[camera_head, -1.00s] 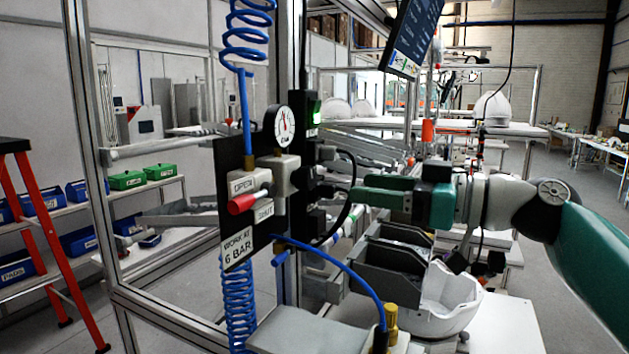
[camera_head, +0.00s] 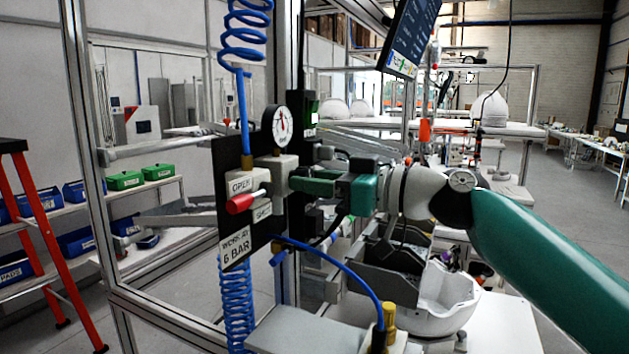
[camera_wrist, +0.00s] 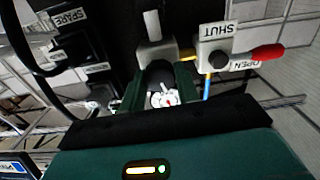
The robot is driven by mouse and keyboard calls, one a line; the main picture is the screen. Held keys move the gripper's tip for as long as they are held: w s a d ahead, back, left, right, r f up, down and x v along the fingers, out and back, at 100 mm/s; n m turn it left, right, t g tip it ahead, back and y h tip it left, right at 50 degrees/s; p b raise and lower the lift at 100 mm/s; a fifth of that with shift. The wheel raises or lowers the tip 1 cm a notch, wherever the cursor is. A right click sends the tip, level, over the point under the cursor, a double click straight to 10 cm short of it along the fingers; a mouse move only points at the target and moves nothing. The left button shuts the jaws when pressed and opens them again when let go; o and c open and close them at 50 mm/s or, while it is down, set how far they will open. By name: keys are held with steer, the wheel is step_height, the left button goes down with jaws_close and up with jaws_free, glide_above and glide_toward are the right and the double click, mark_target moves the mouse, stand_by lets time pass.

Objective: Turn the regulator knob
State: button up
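The grey regulator block (camera_head: 281,168) is mounted on the black panel below a round white gauge (camera_head: 282,125). In the wrist view the regulator block (camera_wrist: 155,52) is just beyond my fingers, with a dark rounded knob (camera_wrist: 160,72) in front of it. My gripper (camera_head: 297,180) has its green fingertips close to the block's right side. In the wrist view my gripper (camera_wrist: 158,88) has its fingers apart, one on each side of the knob. The fingers hide part of the knob, and whether they touch it is unclear.
A valve with a red lever (camera_head: 244,201) and OPEN and SHUT labels is left of the regulator. A blue coiled hose (camera_head: 237,300) and a 6 BAR sign (camera_head: 236,247) are below. A white helmet shell (camera_head: 440,300) sits at lower right.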

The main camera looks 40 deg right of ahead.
steer(key=c, duration=0.4)
steer(key=shift+m, duration=7.4)
steer(key=o, duration=1)
